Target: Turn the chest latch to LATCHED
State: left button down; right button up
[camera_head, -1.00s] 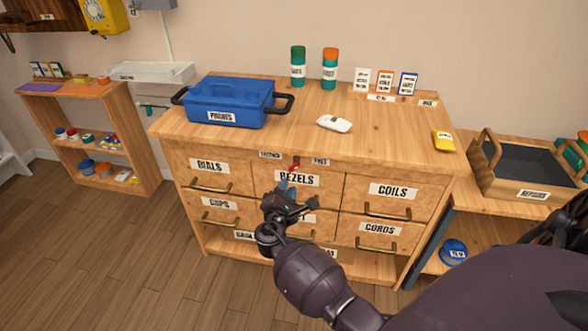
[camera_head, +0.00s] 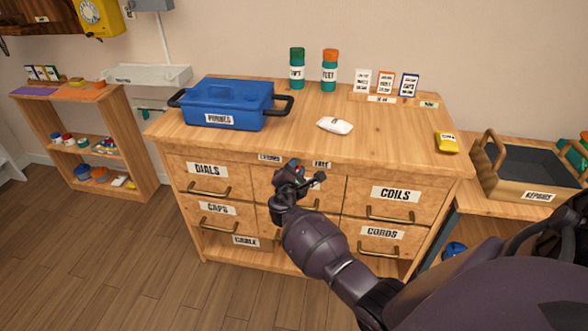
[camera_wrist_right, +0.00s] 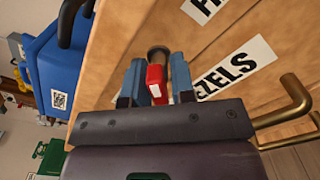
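The chest latch shows in the right wrist view as a red handle (camera_wrist_right: 156,80) on a brass pivot (camera_wrist_right: 158,53), on the front of the wooden chest (camera_head: 230,160). In the head view my right gripper (camera_head: 295,170) covers most of it, between the LATCHED label (camera_head: 270,157) on the left and the FREE label (camera_head: 321,164) on the right. In the right wrist view the blue-grey fingers of my right gripper (camera_wrist_right: 157,82) lie close along both sides of the red handle and appear shut on it. The handle's exact angle is hard to tell. My left gripper is not in view.
Drawers with brass handles sit below, including DIALS (camera_head: 207,169) and COILS (camera_head: 395,194). A blue toolbox (camera_head: 220,100), a white item (camera_head: 335,125) and a yellow item (camera_head: 446,143) rest on the chest top. A tray (camera_head: 530,195) stands at the right.

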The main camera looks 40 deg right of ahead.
grip_shut()
